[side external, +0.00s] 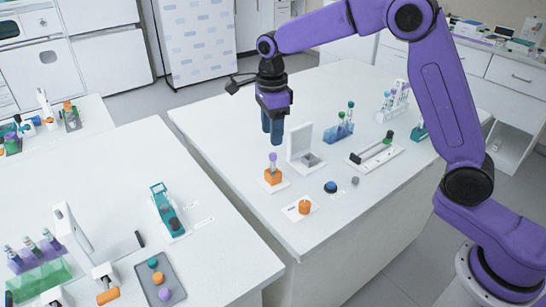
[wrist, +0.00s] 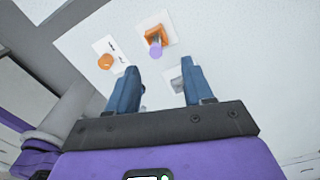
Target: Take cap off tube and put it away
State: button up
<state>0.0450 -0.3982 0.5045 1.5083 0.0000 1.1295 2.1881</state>
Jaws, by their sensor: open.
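The tube with its purple cap (side external: 273,157) stands upright in an orange holder (side external: 273,177) on a white plate. In the wrist view the purple cap (wrist: 155,50) shows ahead of my fingertips, over the orange holder (wrist: 157,33). The cap is on the tube. My gripper (side external: 272,142) points down, open and empty, above the cap in the side view. In the wrist view my gripper (wrist: 159,68) has its two blue fingers spread apart, and the cap lies beyond them. An orange knob-like piece (side external: 304,207) sits on a white labelled plate nearer the front edge.
A white upright panel with a grey recess (side external: 312,160) stands just right of the tube. A blue dome (side external: 330,187) and small grey block (side external: 355,181) lie to the right. Tube racks (side external: 340,132) stand behind. A gap separates the left table (side external: 110,180).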

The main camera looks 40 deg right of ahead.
aim_at(273, 155)
jog(key=shift+s+f, duration=0.15)
jog(key=shift+f, duration=1.3)
jog(key=shift+s+f, duration=0.15)
jog(key=shift+f, duration=1.25)
jog(key=shift+c, duration=0.3)
grip_shut()
